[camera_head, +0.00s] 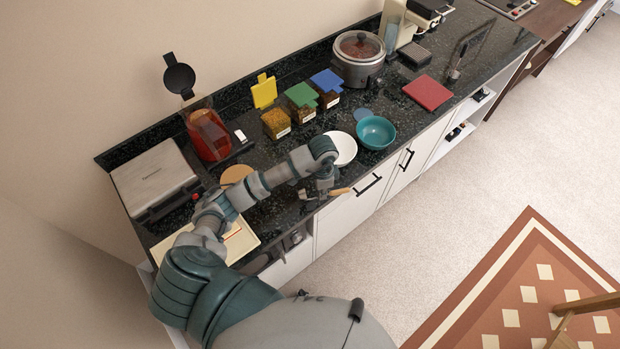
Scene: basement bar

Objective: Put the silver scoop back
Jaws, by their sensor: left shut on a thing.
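My left gripper (324,186) points down at the counter's front edge, shut on a small utensil. This looks like the silver scoop (339,192): a tan handle end sticks out to the right, and a greyish part shows to the left. The fingers hide its middle, and I cannot tell whether it touches the counter. Behind the gripper stand three clear containers with raised lids: one yellow-lidded (275,124), one green-lidded (301,112) and one blue-lidded (328,99). My right gripper is not in view.
A white bowl (346,153) and a teal bowl (376,133) stand right of the gripper. A slow cooker (358,71) is behind them, and a red board (428,93) lies farther right. A grill (152,178), a red-bodied appliance (208,135) and a cream tray (240,240) are left.

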